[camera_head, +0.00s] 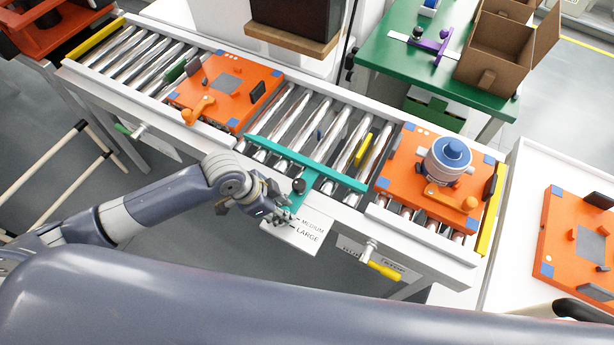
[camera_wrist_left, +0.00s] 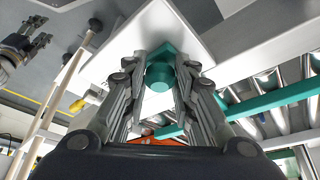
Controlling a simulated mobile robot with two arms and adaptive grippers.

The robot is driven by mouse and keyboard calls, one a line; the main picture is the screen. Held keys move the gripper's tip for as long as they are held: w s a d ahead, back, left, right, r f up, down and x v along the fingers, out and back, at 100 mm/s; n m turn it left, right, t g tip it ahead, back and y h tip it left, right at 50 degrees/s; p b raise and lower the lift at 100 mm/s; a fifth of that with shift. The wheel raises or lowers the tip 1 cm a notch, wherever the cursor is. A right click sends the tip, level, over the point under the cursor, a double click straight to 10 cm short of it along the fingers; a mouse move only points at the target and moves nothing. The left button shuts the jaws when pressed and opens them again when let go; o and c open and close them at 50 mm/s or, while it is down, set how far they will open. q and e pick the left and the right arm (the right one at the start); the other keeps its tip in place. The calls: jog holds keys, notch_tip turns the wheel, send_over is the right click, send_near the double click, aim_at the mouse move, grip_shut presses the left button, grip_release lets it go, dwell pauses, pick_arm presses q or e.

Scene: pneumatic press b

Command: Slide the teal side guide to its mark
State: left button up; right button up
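The teal side guide (camera_head: 308,164) lies across the conveyor rollers as a slanted bar. Its stem reaches over the near rail, past a black knob (camera_head: 298,186), onto a white plate (camera_head: 307,238) marked MEDIUM and LARGE. My left gripper (camera_head: 281,210) is at the near end of the stem, beside the plate. In the left wrist view its fingers (camera_wrist_left: 161,72) stand on both sides of the teal handle end (camera_wrist_left: 160,77), with no clear gap showing. The fingers partly cover the plate and stem end, so the exact mark alignment is hidden.
Orange pallets sit on the conveyor left (camera_head: 225,88) and right (camera_head: 408,185) of the guide; the right one carries a blue-and-white part (camera_head: 448,158). A yellow-handled lever (camera_head: 384,269) hangs below the near rail. Another pallet (camera_head: 575,240) lies on the white table at right.

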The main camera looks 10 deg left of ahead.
pick_arm(q)
jog(key=shift+s, duration=0.2)
jog(key=shift+s+a+p, duration=0.25)
jog(key=shift+s+p, duration=0.15)
jog(key=shift+s, duration=0.15)
jog(key=shift+s+a+p, duration=0.2)
jog(key=shift+s+p, duration=0.2)
jog(key=shift+s, duration=0.1)
jog(key=o, duration=1.2)
jog(key=shift+c, duration=0.2)
jog(key=shift+r, duration=0.1)
jog(key=v, duration=1.1)
jog(key=shift+a+r, duration=0.2)
jog(key=shift+r, duration=0.15)
